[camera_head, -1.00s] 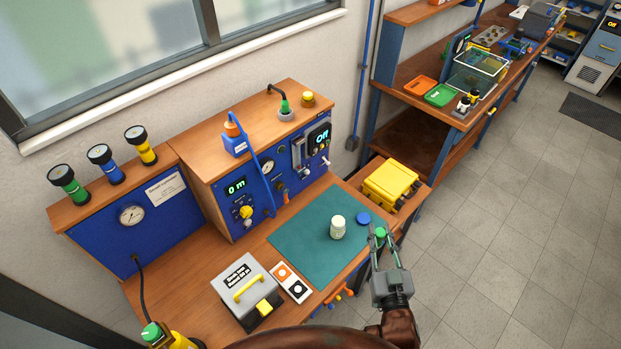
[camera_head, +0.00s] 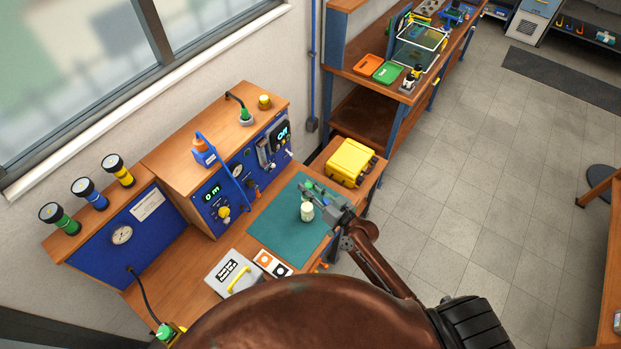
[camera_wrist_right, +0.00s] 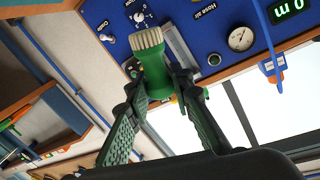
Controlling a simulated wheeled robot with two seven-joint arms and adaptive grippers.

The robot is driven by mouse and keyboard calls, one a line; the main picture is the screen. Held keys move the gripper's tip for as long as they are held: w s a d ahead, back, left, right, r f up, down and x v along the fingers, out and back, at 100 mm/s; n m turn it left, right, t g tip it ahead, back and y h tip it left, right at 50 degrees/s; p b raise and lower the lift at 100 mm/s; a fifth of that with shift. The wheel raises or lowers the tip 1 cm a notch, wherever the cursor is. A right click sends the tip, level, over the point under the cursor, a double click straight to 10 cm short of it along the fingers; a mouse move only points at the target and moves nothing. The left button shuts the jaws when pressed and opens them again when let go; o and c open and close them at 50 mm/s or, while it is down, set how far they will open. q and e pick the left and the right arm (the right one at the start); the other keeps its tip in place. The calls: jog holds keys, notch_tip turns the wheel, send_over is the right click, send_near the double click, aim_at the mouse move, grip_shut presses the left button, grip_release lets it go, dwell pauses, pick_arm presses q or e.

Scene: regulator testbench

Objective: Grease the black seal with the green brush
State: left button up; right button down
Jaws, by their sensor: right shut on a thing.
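The green brush (camera_wrist_right: 166,100) is gripped between the fingers of my right gripper (camera_wrist_right: 158,88), with its pale bristles pointing away from them in the right wrist view. A bit of the green brush (camera_head: 308,186) shows at the fingertips. The black seal (camera_head: 282,270) appears as a dark ring on a white card, beside an orange one (camera_head: 264,258). My left gripper is not in view.
The green mat (camera_head: 280,236) has clear room left of the jar. A grey box with a yellow handle (camera_head: 236,272) stands near the card. The blue test panel (camera_head: 240,178) rises behind. A yellow case (camera_head: 351,160) sits on the right. My brown arm covers the lower edge.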

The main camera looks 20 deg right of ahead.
jog(key=shift+w+d, duration=0.35)
notch_tip(320, 180, down, 6)
jog(key=b, duration=0.5)
jog(key=shift+f+b, duration=0.45)
jog(key=shift+b, duration=0.15)
dwell(0.8)
jog(key=shift+s+f, duration=0.1)
jog(key=shift+f, duration=0.1)
dwell(0.9)
jog(key=shift+r, duration=0.1)
notch_tip(320, 180, up, 7)
jog(key=p, duration=0.6)
jog(key=shift+r, duration=0.1)
dwell(0.8)
